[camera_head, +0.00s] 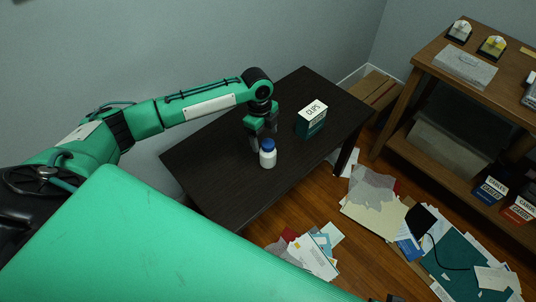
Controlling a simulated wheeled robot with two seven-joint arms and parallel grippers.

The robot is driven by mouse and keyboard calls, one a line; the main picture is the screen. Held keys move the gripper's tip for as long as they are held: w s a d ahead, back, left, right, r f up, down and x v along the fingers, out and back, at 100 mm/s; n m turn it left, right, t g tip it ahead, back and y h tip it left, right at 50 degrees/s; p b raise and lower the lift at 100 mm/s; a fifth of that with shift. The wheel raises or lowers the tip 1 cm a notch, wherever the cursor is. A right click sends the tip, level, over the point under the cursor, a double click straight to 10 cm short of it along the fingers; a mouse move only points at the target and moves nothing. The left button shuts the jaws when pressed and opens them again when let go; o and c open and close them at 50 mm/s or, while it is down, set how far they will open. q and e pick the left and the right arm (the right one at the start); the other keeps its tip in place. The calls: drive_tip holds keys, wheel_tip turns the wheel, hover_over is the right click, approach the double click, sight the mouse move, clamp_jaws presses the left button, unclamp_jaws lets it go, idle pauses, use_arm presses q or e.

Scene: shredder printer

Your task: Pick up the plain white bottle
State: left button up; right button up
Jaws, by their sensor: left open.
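The plain white bottle (267,158) stands upright on a dark low table (215,163). It has a blue cap. My left gripper (262,144) points down right behind the bottle, its fingers close to the cap and partly hidden by it. The gripper is open, and the bottle still rests on the table. I cannot tell whether a finger touches the bottle. My right gripper does not show.
A green and white clips box (311,119) stands on the table to the right of the bottle. A wooden shelf unit (440,40) is at the right. Papers (380,200) lie scattered on the floor. The table's left part is bare.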

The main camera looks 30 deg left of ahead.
sight(268, 151)
use_arm(q)
drive_tip(key=f, duration=0.5)
drive_tip(key=d+f+b, duration=0.1)
drive_tip(key=f, duration=0.1)
drive_tip(key=shift+w+f, duration=0.15)
drive_tip(key=shift+f, duration=0.55)
drive_tip(key=c, duration=1.1)
drive_tip(key=shift+c, duration=0.2)
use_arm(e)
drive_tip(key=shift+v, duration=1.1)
use_arm(q)
drive_tip(key=shift+r, duration=0.15)
